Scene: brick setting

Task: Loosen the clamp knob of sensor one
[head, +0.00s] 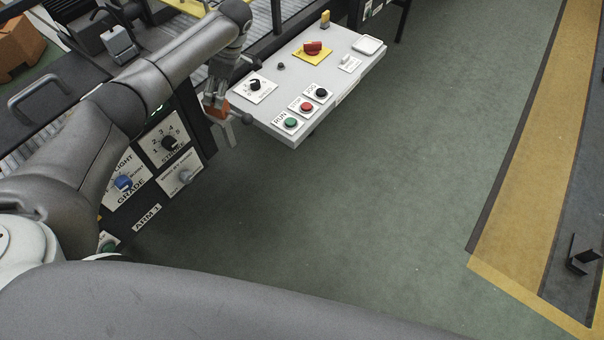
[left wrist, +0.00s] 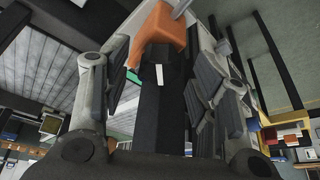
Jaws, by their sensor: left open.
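My left gripper (head: 217,98) reaches down at the conveyor's edge, beside the left end of the pale control panel. In the left wrist view the left gripper (left wrist: 160,55) is open, with one finger on each side of an orange part (left wrist: 158,36) on a dark upright post (left wrist: 163,112). A thin metal rod (left wrist: 181,8) sticks out of the orange part at the top. I cannot tell whether the fingers touch it. The orange part (head: 214,110) also shows in the head view, close under the gripper. No label for sensor one is readable. My right gripper is not in view.
The control panel (head: 345,72) carries buttons, a red switch (head: 312,47) and a black dial. A lower dark panel (head: 197,128) with STROKE and GRADE dials stands below my left arm. Open green floor (head: 340,200) lies right of it. A black bracket (head: 583,255) stands far right.

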